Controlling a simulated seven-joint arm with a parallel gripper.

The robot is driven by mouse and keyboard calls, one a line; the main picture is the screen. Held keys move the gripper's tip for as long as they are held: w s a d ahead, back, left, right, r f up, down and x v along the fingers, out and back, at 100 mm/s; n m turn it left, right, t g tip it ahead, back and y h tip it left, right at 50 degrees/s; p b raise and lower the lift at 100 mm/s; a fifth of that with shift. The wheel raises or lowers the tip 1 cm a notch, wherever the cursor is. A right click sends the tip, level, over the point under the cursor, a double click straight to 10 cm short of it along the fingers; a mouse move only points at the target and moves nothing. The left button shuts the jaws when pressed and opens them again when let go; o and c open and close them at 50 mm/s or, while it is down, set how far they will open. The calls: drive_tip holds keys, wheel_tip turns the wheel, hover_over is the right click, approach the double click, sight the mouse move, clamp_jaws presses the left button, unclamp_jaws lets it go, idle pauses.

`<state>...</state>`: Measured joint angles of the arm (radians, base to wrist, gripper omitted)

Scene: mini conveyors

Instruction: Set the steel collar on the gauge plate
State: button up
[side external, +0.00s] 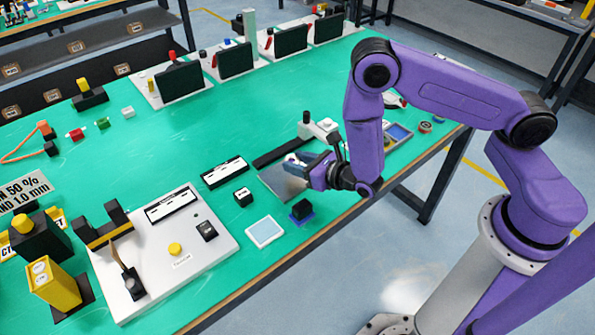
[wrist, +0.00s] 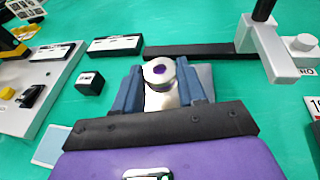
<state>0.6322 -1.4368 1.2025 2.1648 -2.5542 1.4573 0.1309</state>
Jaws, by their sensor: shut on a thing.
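My gripper (side external: 298,169) is over the green table, and in the wrist view its two blue-grey fingers (wrist: 158,90) are shut on the steel collar (wrist: 159,71). The collar is a pale, shiny round piece with a dark purple-looking hole facing the camera. In the side view the fingers mostly hide the collar. A flat grey plate (side external: 273,180), apparently the gauge plate, lies under and beside the fingers; its edge shows to the right of them in the wrist view (wrist: 207,76). I cannot tell whether the collar touches the plate.
A black bar (side external: 282,152) and a white stand with a black post (side external: 306,128) are close behind my gripper. A black cube (side external: 243,197), a black block on a blue base (side external: 301,209) and a pale blue pad (side external: 264,232) lie nearby. The table behind the bar is mostly clear.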

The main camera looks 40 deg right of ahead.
sight(297, 179)
drive_tip(key=shift+w+f, duration=0.25)
drive_tip(key=shift+f, duration=0.1)
drive_tip(key=shift+a+f, duration=0.1)
drive_tip(key=shift+f, duration=1.4)
drive_tip(key=o, duration=1.1)
drive_tip(key=shift+f, duration=0.1)
